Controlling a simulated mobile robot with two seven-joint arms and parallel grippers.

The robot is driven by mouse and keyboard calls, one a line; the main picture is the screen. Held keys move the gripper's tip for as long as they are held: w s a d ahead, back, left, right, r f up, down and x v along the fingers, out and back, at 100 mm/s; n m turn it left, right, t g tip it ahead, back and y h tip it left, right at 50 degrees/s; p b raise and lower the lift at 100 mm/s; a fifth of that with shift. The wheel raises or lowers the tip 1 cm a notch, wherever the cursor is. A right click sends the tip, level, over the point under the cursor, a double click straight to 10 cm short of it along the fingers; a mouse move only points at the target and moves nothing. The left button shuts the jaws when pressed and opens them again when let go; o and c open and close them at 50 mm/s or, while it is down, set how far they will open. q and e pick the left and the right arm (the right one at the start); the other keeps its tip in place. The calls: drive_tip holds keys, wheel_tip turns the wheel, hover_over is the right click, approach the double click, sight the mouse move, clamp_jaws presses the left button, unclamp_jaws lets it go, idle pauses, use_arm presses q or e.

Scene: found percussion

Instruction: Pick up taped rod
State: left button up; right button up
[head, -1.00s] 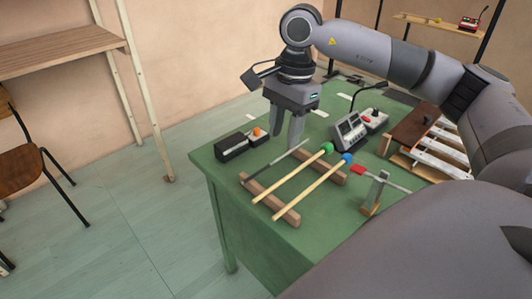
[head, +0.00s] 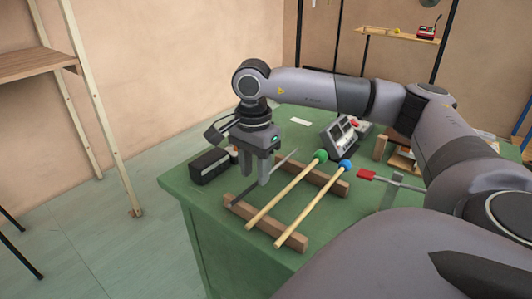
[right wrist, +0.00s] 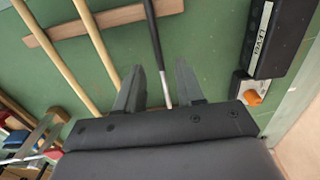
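The taped rod (head: 284,160) is thin, with a dark stretch and a paler metal stretch. It lies left of two mallets across two wooden rests on the green table. My right gripper (head: 255,174) points down over the rod's middle and hides part of it. In the right wrist view the rod (right wrist: 154,45) runs between the two open fingers (right wrist: 158,84), with a gap on each side. The fingers do not grip it. My left gripper is not in view.
A green-headed mallet (head: 285,194) and a blue-headed mallet (head: 313,203) lie close to the right, on the same wooden rests (head: 292,241). A black box (head: 209,165) stands close to the left. A grey device with buttons (head: 342,135) stands behind. A red-tipped stick (head: 367,175) is at right.

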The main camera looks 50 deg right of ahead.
drive_tip(key=shift+f, duration=0.9)
clamp_jaws()
drive_tip(key=shift+r, duration=0.15)
